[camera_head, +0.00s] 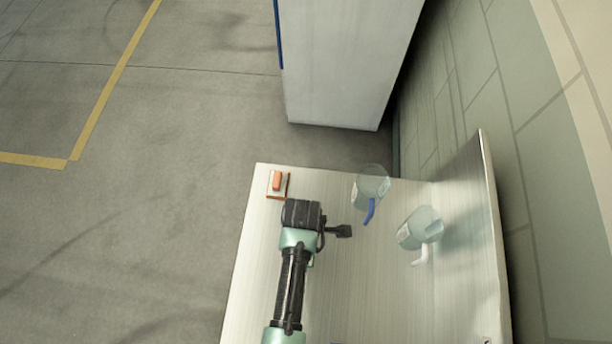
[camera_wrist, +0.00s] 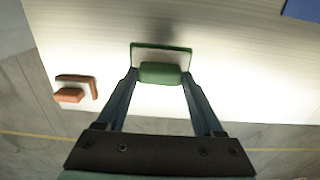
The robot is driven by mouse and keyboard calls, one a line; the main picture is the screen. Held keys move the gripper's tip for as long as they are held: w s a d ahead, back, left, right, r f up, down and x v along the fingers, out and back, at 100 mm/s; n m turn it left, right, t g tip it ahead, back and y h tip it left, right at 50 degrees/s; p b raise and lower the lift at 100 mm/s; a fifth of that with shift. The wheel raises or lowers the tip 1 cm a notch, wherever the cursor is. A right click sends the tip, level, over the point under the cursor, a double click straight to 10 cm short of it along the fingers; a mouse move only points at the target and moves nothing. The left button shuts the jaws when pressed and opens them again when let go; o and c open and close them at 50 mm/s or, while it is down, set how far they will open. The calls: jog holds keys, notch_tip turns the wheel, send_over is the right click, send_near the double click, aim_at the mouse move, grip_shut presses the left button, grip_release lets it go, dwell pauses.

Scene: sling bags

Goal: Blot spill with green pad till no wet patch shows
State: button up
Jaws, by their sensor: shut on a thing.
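The green pad (camera_wrist: 161,52) is a pale flat plate with a green edge and a green grip block. In the wrist view my gripper (camera_wrist: 160,74) is shut on the grip block, one finger at each end. The pad is over the bench top (camera_wrist: 90,45); I cannot tell whether it touches it. In the head view my arm hides the pad and the fingertips. I cannot make out a clear wet patch in either view; the surface beneath the pad and arm is hidden.
An orange-red pad (camera_head: 277,181) lies near the bench's far left corner; it also shows in the wrist view (camera_wrist: 70,95). Two clear jugs, one with a blue handle (camera_head: 372,185) and one with a white handle (camera_head: 420,228), stand right of my arm. A raised panel (camera_head: 470,190) borders the right.

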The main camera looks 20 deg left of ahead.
jog(key=shift+r+p, duration=0.45)
jog(key=shift+r, duration=0.3)
dwell(0.4)
jog(key=shift+w+f+b, duration=0.15)
jog(key=shift+b, duration=0.15)
jog(key=w+d+f+m+b, duration=0.1)
jog(key=w+d+m+b, duration=0.2)
jog(key=m+b, duration=0.5)
jog(key=w+d+f+m+b, duration=0.1)
jog(key=w+d+m+b, duration=0.2)
jog(key=m, duration=1)
jog(key=d+b, duration=0.3)
jog(key=b, duration=0.2)
jog(key=shift+f+b, duration=0.2)
jog(key=shift+b, duration=0.1)
